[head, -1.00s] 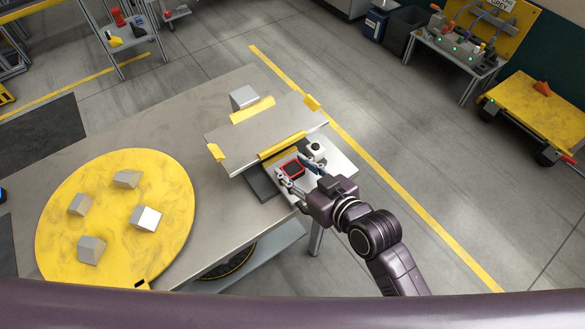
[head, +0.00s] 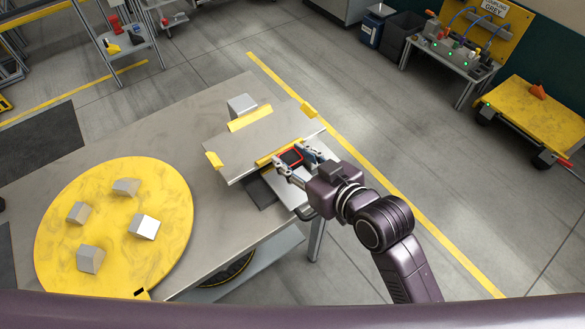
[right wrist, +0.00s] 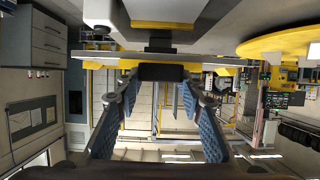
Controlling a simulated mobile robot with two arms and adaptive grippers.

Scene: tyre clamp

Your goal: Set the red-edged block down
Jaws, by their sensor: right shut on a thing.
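The red-edged block (head: 291,157), dark with a red border, is held between the fingertips of my right gripper (head: 295,166). It is in front of the yellow-marked near edge of the raised grey plate (head: 250,143). In the right wrist view the block shows as a dark shape (right wrist: 161,72) between the two blue-padded fingers, close to the plate's edge. I cannot tell whether block and plate touch. My left gripper is not in view.
A yellow round disc (head: 60,225) with several grey blocks lies on the grey table (head: 130,125) at left. A grey block (head: 241,104) stands behind the plate. A lower light ledge (head: 286,193) is partly hidden under my gripper. Open floor lies to the right.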

